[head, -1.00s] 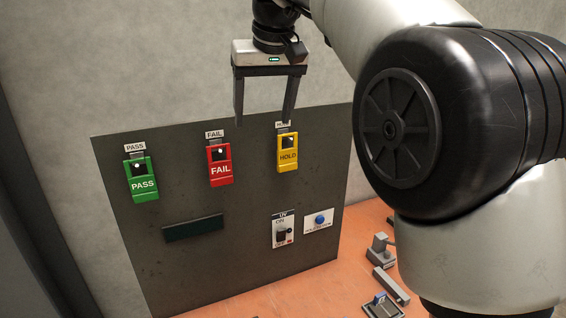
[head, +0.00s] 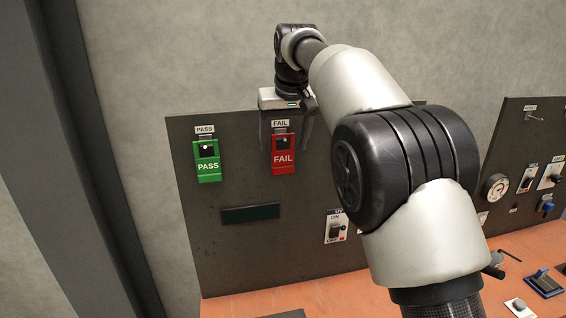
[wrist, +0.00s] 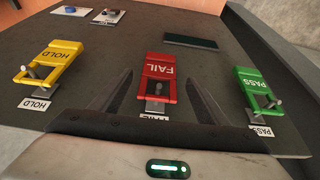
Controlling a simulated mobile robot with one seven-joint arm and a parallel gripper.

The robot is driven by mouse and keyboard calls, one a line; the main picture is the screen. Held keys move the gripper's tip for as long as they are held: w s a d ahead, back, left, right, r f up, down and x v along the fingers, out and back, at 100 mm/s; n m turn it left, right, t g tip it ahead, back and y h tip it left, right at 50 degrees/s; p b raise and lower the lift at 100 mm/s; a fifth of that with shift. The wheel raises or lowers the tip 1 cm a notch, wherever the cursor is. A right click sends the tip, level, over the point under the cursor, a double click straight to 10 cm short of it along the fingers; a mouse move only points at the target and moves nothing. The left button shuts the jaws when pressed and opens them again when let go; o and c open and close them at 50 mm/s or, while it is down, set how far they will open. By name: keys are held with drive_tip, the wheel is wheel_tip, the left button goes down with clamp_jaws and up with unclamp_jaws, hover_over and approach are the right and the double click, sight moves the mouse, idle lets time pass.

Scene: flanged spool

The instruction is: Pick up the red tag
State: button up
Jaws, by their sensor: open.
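The red tag (head: 283,158), marked FAIL, hangs on a peg under a FAIL label on the dark upright panel (head: 290,235). It also shows in the wrist view (wrist: 158,75), between my fingers in the picture. My gripper (head: 286,150) is open and empty, pointing down, with one finger on each side of the red tag's top part in the head view. In the wrist view the fingers (wrist: 155,88) flank the tag without visibly touching it. I cannot tell how far they are from the panel.
A green PASS tag (head: 208,165) hangs to the left in the head view. A yellow HOLD tag (wrist: 44,67) shows in the wrist view; my arm hides it from the head. A dark plate (head: 250,212) and a switch (head: 336,228) are lower on the panel.

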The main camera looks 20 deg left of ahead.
sight(283, 154)
drive_tip(key=shift+x, duration=2.75)
drive_tip(key=shift+s+d, duration=0.1)
drive_tip(key=shift+d, duration=0.05)
drive_tip(key=shift+c, duration=0.5)
drive_tip(key=c, duration=1)
